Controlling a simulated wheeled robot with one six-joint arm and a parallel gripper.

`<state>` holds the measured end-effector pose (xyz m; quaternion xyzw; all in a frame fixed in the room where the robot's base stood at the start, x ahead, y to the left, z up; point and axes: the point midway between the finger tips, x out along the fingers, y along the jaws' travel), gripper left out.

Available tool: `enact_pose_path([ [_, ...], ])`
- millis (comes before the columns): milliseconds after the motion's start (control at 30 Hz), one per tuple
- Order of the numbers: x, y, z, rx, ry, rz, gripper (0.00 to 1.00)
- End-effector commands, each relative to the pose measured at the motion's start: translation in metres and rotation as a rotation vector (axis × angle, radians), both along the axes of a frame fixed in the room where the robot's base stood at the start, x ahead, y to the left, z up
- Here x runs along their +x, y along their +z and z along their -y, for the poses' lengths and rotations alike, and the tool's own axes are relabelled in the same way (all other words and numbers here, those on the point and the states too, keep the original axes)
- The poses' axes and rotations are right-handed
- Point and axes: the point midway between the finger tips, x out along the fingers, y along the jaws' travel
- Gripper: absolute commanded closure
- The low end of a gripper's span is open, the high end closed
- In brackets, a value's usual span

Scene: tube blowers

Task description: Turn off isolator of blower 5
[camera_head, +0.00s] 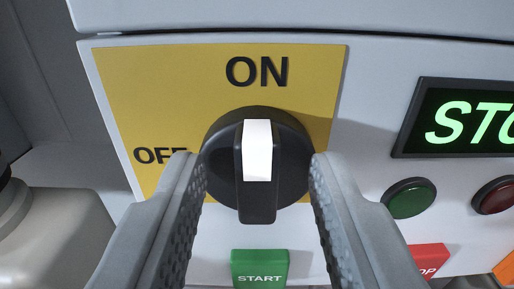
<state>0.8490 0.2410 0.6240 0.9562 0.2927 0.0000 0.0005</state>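The isolator is a black rotary knob (225,158) with a white marker (258,150) on its handle. It sits on a yellow plate (150,85) with ON at the top and OFF at the left. The knob's handle stands upright, with the white marker toward ON. My gripper (253,175) is open, one finger at each side of the knob. The fingertips are close to the knob's left and right edges; I cannot tell whether they touch it. No blower number shows.
To the right are a display (465,120) with cut-off green letters starting "STO", a green round button (410,198) and a red round one (493,195). Below are a green START label (260,268) and a red label (430,260). A pale rounded part (60,235) stands at lower left.

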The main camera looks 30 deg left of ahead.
Motion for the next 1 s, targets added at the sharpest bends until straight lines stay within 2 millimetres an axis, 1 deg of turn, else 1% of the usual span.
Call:
enact_pose_path([
  [300,0.0020,-0.0001,-0.0013,0.000,0.000,0.000,0.64],
  [333,0.0020,-0.0001,-0.0012,0.000,0.000,0.000,0.68],
  [367,0.0020,-0.0001,-0.0012,0.000,0.000,0.000,0.73],
  [400,0.0020,0.0000,-0.0012,0.000,0.000,0.000,0.81],
  [500,0.0020,0.0000,-0.0012,0.000,0.000,0.000,1.00],
  [767,0.0018,0.0001,-0.0013,-0.010,0.000,0.007,1.00],
  [1000,0.0013,0.0001,-0.0021,-0.083,0.000,0.056,1.00],
])
